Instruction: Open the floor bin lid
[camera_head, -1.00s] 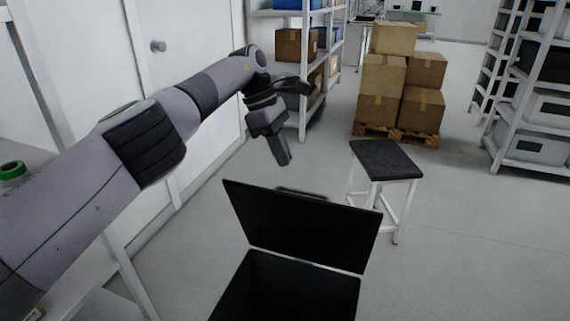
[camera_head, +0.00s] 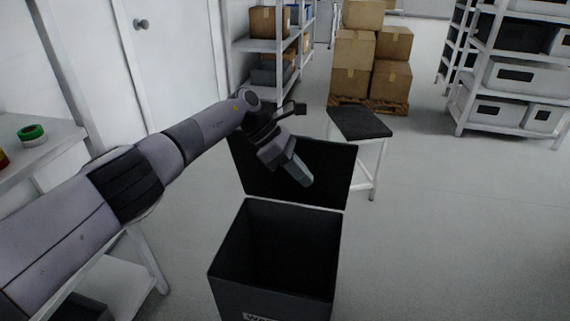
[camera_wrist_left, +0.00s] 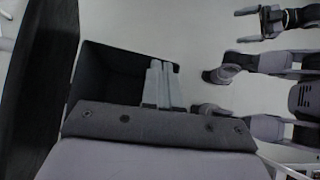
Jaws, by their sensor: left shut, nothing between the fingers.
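The floor bin (camera_head: 222,280) is a dark box with part of a label on its front, standing open on the floor. Its black lid (camera_head: 332,176) stands up and leans back from the far rim, so the empty-looking inside shows. My left gripper (camera_head: 303,180) is shut and empty, in front of the lid and above the bin's far part; I cannot tell whether it touches the lid. In the left wrist view its closed fingers (camera_wrist_left: 160,85) overlap the bin (camera_wrist_left: 115,62). My right gripper (camera_wrist_left: 243,26) shows there with its fingers apart.
A stool (camera_head: 360,122) stands behind the lid. Boxes on a pallet (camera_head: 370,103) and racks (camera_head: 515,80) are farther back. A shelf with a green tape roll (camera_head: 31,132) is at left. Open floor (camera_head: 460,230) lies to the right.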

